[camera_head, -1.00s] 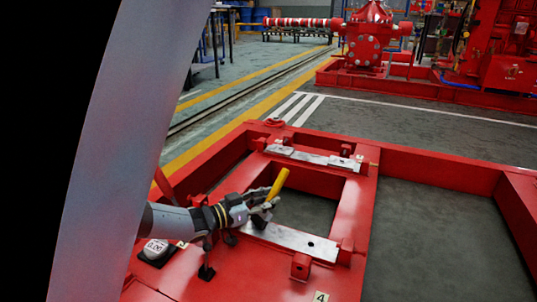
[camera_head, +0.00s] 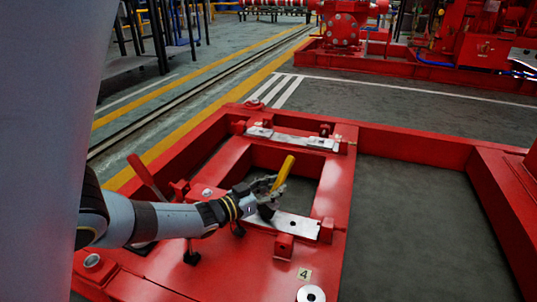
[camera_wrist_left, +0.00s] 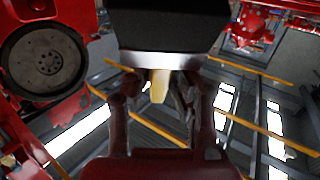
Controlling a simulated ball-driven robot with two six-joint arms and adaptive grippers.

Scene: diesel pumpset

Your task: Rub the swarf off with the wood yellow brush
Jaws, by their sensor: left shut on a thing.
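My left gripper (camera_head: 268,191) is shut on the yellow wooden brush (camera_head: 283,173) in the head view. The yellow handle sticks up and tilts to the right, and the dark brush end (camera_head: 266,212) points down at the left end of the near bare metal pad (camera_head: 290,226). I cannot tell whether the bristles touch the pad. In the left wrist view the gripper (camera_wrist_left: 160,95) has the yellow handle (camera_wrist_left: 159,86) between its fingers, below a large dark block. Swarf is too small to make out. My right gripper is not in view.
The pad sits on a red steel frame (camera_head: 335,215) with open gaps. A second metal pad (camera_head: 290,138) lies farther back. Red blocks (camera_head: 284,245) and a red lever (camera_head: 148,177) stand up near the arm. Red pump machinery (camera_head: 345,25) stands behind.

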